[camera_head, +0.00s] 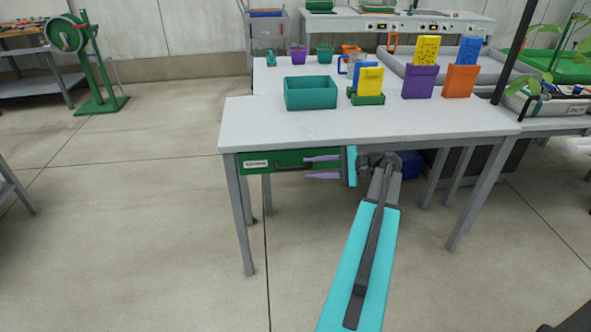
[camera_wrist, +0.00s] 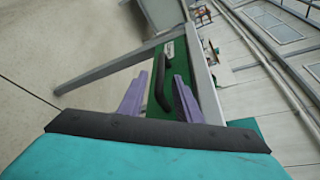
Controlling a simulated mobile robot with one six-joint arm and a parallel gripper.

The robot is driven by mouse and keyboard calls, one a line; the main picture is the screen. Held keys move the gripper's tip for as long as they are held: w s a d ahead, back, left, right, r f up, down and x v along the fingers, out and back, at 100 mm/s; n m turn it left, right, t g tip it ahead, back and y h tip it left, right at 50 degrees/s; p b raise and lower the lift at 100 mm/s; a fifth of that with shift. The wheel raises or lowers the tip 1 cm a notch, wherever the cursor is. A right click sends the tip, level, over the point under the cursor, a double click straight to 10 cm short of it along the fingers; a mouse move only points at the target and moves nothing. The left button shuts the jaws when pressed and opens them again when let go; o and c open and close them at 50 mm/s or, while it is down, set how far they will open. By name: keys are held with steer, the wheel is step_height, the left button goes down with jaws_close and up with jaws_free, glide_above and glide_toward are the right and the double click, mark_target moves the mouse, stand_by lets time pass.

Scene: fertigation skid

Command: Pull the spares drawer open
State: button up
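The spares drawer (camera_head: 285,153) has a green front with a pale label (camera_head: 256,163) and sits under the near edge of the white table, looking shut. Its dark bar handle (camera_wrist: 161,83) shows in the wrist view against the green front (camera_wrist: 181,58). My gripper (camera_head: 307,167) has two purple fingers, spread apart, in front of the drawer's right part. In the wrist view, my gripper (camera_wrist: 159,82) has one finger on each side of the handle, with visible gaps. Whether the fingertips reach the handle's depth is unclear.
The white table (camera_head: 240,125) carries a teal bin (camera_head: 310,93), a purple card holder (camera_head: 419,83) and an orange one (camera_head: 461,81). A grey table leg (camera_head: 239,215) stands left of the drawer. The floor in front is clear.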

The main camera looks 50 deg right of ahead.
mark_target(302, 168)
steer(key=shift+b+x, duration=0.3)
steer(key=shift+x, duration=3)
jaws_close()
